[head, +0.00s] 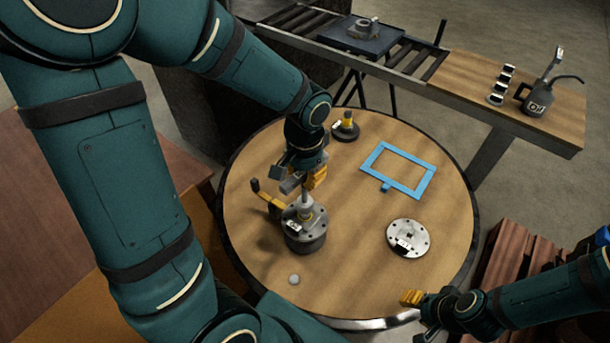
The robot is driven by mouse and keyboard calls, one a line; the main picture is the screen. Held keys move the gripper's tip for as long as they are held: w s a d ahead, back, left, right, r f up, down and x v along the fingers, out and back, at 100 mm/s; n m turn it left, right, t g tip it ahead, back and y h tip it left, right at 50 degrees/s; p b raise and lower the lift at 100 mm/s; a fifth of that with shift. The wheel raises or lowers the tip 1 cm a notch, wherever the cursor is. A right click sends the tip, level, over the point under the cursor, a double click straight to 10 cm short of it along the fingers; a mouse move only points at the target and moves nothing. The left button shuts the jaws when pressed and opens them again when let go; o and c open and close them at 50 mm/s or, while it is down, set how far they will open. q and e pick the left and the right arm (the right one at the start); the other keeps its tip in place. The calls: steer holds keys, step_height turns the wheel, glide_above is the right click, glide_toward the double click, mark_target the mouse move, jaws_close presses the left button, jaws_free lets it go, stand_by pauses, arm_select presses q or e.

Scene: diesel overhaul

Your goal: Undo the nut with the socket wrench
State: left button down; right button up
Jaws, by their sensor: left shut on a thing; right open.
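A round metal housing (304,238) with a bolted flange top stands on the round wooden table. The socket wrench (305,197) shows as a grey upright shaft above the flange. My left gripper (304,181) is over the housing, shut on the top of this wrench. The nut is not clearly visible; the wrench's lower end and the gripper hide that spot. A yellow-handled lever (268,197) sticks out at the left of the housing. My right gripper (415,300) is open and empty at the table's front right edge, apart from everything on it.
On the table (355,265) are a blue frame (417,192), a flanged disc (408,232), a black base with a yellow post (345,130) and a small pale round piece (294,279). Behind are a conveyor (408,58) and an oil can (538,98).

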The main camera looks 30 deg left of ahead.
arm_select(q)
steer(key=shift+r, duration=0.3)
step_height(320, 180, up, 6)
steer(key=p, duration=0.5)
steer(key=shift+f, duration=0.1)
steer(key=shift+s+d, duration=0.2)
steer(key=shift+s, duration=0.05)
steer(key=s+d+b, duration=0.1)
steer(key=s+d, duration=0.2)
steer(key=s, duration=0.2)
steer(key=shift+s+d, duration=0.15)
steer(key=shift+s, duration=0.1)
